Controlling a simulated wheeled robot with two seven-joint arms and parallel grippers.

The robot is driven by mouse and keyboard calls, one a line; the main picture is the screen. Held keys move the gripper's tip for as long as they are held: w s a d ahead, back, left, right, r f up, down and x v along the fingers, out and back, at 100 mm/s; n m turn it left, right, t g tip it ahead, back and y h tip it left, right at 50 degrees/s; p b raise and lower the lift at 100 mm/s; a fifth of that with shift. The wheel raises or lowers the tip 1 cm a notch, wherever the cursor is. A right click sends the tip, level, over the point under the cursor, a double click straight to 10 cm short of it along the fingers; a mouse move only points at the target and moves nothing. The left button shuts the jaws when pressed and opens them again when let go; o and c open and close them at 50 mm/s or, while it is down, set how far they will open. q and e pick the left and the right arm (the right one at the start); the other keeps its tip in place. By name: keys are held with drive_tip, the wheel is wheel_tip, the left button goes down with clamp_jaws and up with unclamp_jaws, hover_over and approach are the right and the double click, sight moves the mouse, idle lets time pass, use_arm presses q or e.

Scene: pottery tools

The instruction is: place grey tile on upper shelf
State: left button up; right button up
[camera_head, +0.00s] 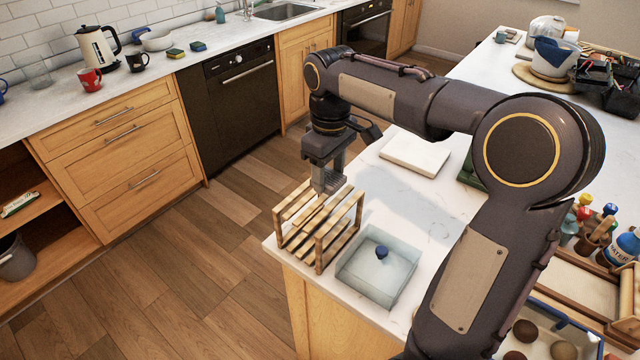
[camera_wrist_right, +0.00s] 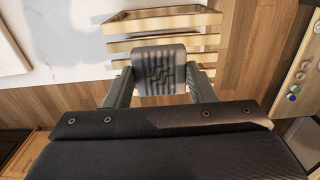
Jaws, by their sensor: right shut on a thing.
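My right gripper (camera_head: 326,184) is over the small wooden slatted shelf (camera_head: 318,236) at the counter corner. In the right wrist view this gripper (camera_wrist_right: 160,88) is shut on the grey tile (camera_wrist_right: 160,70), a squarish piece with dark grooves and a zigzag mark, one finger on each side. The pale slats of the shelf (camera_wrist_right: 165,20) show behind and beyond the tile. In the head view the tile is hard to tell from the fingers. I cannot tell whether it touches the slats. My left gripper is not in view.
A translucent lidded box (camera_head: 362,285) with a blue knob stands right beside the shelf. A white slab (camera_head: 415,155) lies farther back on the counter. Wooden floor (camera_head: 215,270) lies left of the counter edge. Tools and pots crowd the right side.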

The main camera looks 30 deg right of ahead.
sight(320, 200)
drive_tip(key=shift+w+a+f, duration=0.35)
drive_tip(key=shift+w+f, duration=0.15)
drive_tip(key=shift+f, duration=0.2)
drive_tip(key=shift+w+a+f, duration=0.15)
drive_tip(key=shift+f, duration=0.9)
drive_tip(key=shift+w+a+f, duration=0.1)
drive_tip(key=shift+w+f, duration=0.05)
drive_tip(key=shift+f, duration=0.85)
drive_tip(key=shift+f, duration=0.2)
drive_tip(key=o, duration=1)
